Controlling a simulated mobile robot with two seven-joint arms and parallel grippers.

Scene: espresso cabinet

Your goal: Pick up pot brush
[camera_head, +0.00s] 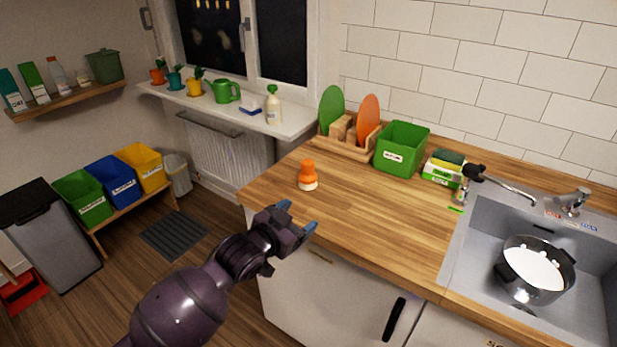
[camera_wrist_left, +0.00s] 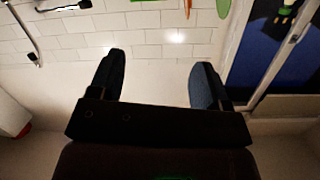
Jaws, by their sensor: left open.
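The pot brush (camera_head: 307,172), with an orange knob and pale bristles, stands upright on the wooden countertop (camera_head: 390,215) near its left end. My left gripper (camera_head: 297,216) is at the counter's front edge, nearer to me than the brush and a little left of it, apart from it. Its blue-tipped fingers are spread with nothing between them. In the left wrist view the open fingers (camera_wrist_left: 158,68) show against the tiled wall, and the brush is not visible there. My right gripper is in neither view.
Behind the brush are a wooden rack (camera_head: 347,147) with green and orange boards and a green bin (camera_head: 402,148). A sink (camera_head: 480,235) holding a dark pot (camera_head: 513,287) is at right. The counter around the brush is clear. The windowsill (camera_head: 300,122) lies beyond.

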